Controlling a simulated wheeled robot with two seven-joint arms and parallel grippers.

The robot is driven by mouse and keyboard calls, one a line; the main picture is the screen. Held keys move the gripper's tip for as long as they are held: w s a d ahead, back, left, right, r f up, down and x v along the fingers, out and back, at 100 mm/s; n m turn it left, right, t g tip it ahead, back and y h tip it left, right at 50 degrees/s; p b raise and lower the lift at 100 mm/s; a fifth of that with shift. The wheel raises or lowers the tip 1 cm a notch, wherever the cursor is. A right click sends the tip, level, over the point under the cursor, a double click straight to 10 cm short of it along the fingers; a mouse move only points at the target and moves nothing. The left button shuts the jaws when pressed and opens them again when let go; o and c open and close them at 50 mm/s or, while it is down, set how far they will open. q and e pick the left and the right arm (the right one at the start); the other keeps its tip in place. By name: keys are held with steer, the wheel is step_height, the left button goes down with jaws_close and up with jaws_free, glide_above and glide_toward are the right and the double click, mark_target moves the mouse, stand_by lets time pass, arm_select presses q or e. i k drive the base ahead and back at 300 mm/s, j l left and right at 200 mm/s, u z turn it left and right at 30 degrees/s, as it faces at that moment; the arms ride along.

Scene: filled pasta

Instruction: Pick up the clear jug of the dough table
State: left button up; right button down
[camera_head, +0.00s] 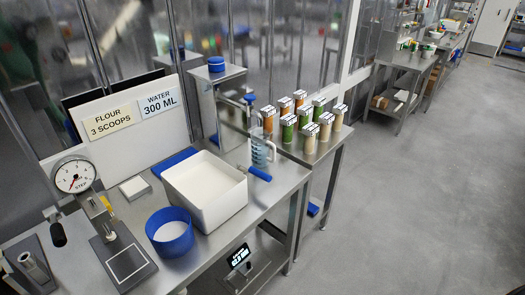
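The clear jug (262,153) stands upright near the back right of the steel dough table (208,246). It has blue markings on its side and looks empty, though it is too small to be sure. It stands just right of and below the blue-topped tap of the steel water dispenser (228,112). A blue handle (259,173) lies in front of its base; I cannot tell whether they touch. Neither of my grippers is in view.
A white tub of flour (240,194) stands left of the jug. Several spice jars (308,138) stand on a side table to the right. The floor (420,190) at right is clear.

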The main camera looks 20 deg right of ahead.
mark_target(264, 151)
steer(key=i+l+u, duration=0.25)
steer(key=l, duration=0.9)
steer(key=l+u, duration=0.25)
steer(key=l, duration=0.9)
